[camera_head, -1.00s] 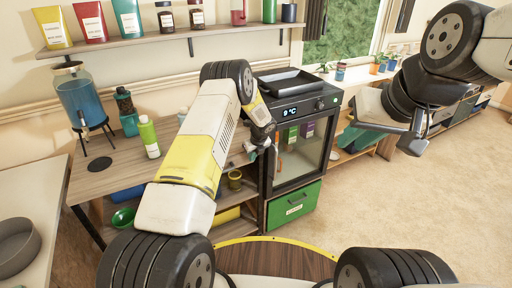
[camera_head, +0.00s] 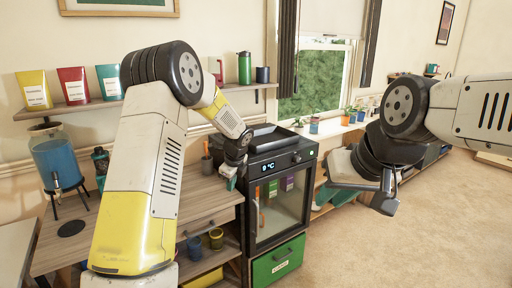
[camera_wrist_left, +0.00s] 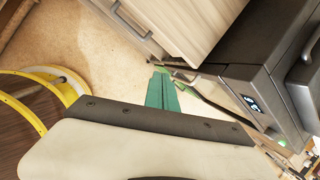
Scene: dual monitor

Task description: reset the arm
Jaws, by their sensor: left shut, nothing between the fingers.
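My left arm rises in the head view and bends over toward the shelf and the cabinet. My left gripper (camera_head: 231,182) hangs just left of the black cabinet (camera_head: 282,190) with a 9 °C display, above the wooden side table. My right gripper (camera_head: 387,194) is at the right in the head view, in the air over the floor. Its fingers are dark and seen from the side, so their opening is not clear.
A wooden table (camera_head: 205,207) stands left of the cabinet, with a blue drink dispenser (camera_head: 57,160) on it. A wall shelf (camera_head: 95,105) holds bags and bottles. A green drawer (camera_head: 279,262) is under the cabinet. The carpet (camera_head: 440,230) at right is clear.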

